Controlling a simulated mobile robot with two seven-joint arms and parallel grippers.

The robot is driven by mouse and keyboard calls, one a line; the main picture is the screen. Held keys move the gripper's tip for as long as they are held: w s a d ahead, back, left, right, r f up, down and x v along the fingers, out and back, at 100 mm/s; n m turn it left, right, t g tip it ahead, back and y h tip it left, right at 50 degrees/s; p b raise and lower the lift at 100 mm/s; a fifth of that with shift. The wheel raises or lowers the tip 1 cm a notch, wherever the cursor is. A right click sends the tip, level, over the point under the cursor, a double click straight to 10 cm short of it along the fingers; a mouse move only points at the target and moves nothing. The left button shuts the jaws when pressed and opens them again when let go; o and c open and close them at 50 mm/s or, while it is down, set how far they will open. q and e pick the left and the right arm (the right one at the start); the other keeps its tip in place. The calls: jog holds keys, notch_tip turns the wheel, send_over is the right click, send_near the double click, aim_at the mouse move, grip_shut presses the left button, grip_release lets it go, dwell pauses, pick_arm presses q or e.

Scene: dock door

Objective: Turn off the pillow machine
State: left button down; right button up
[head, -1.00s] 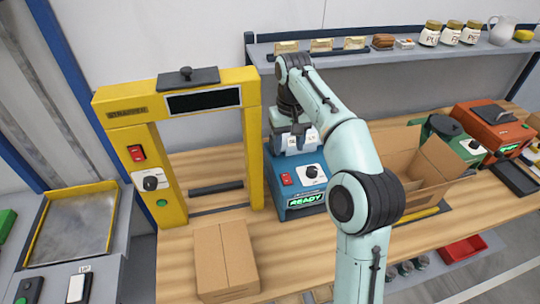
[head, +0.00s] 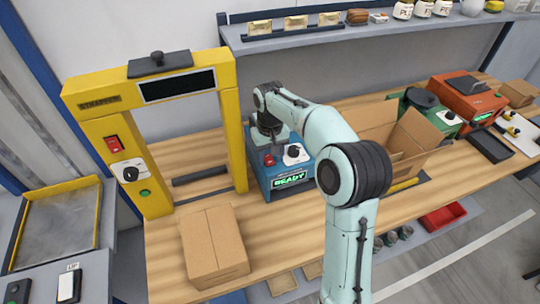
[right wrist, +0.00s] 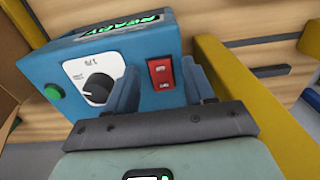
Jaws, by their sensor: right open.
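The blue machine (head: 294,194) stands on the wooden bench, right of the yellow strapper frame. No name is readable on it, so I cannot confirm it is the pillow machine. Its green READY display (head: 289,179) is lit. My left gripper is not in view.
The yellow strapper (head: 148,185) stands close on the left, with its own red switch (head: 114,144) and knob. A closed carton (head: 213,245) lies in front. An open carton (head: 410,150), a green machine (head: 440,118) and an orange machine (head: 468,100) are to the right.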

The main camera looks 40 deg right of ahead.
jog(key=shift+f, duration=0.15)
grip_shut()
jog(key=shift+w+d+g, duration=0.1)
jog(key=shift+w+g, duration=0.15)
jog(key=shift+g, duration=0.35)
jog(key=shift+w+g+y, duration=0.2)
jog(key=shift+g+y, duration=0.2)
jog(key=shift+g, duration=0.3)
grip_release()
